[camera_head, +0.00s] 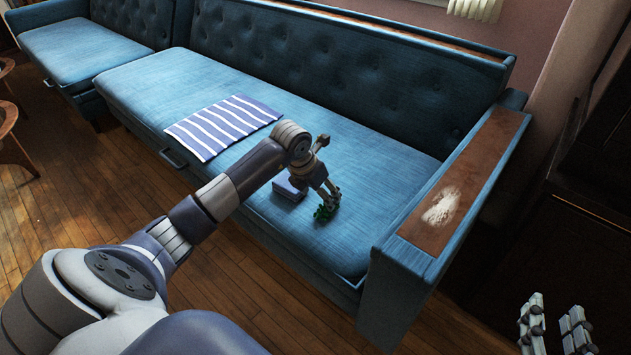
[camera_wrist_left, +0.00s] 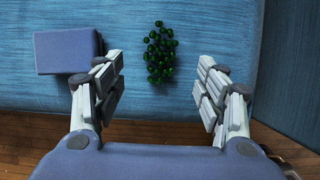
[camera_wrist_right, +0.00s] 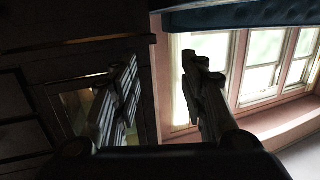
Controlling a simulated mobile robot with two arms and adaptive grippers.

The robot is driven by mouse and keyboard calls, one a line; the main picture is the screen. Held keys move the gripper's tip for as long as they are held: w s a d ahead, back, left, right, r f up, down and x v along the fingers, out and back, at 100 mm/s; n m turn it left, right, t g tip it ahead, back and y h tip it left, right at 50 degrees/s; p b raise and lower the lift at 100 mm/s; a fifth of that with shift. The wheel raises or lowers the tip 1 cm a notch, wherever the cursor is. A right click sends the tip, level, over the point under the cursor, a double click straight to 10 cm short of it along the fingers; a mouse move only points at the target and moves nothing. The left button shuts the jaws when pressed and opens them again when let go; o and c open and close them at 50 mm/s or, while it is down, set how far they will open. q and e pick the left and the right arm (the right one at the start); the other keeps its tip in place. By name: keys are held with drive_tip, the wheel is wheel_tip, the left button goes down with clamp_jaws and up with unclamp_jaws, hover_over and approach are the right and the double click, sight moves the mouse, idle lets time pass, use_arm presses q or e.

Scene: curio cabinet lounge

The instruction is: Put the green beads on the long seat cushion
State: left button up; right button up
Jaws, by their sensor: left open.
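The green beads (camera_head: 325,212) lie in a small heap on the blue long seat cushion (camera_head: 365,185), near its front edge and the right armrest. In the left wrist view the beads (camera_wrist_left: 160,55) show between the spread fingers. My left gripper (camera_head: 327,190) is open just over the beads, with a finger on either side; I see no finger closed on them. My right gripper (camera_head: 556,325) is open and empty at the lower right, away from the sofa, with a clear gap between its fingers in the right wrist view (camera_wrist_right: 160,75).
A small blue-grey block (camera_head: 289,188) lies on the cushion left of the beads, close to my left gripper. A striped cloth (camera_head: 223,126) lies further left. The armrest (camera_head: 465,185) rises at right, with a pale patch on its wooden top. The cushion behind is clear.

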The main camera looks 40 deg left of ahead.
use_arm(q)
drive_tip(key=p+v, duration=0.1)
drive_tip(key=v, duration=0.3)
use_arm(e)
drive_tip(key=f+g, duration=0.1)
drive_tip(key=s+f+g, duration=0.1)
drive_tip(key=f, duration=0.1)
drive_tip(key=s+d+f+g+h, duration=0.1)
drive_tip(key=f, duration=0.1)
drive_tip(key=shift+d+f, duration=0.1)
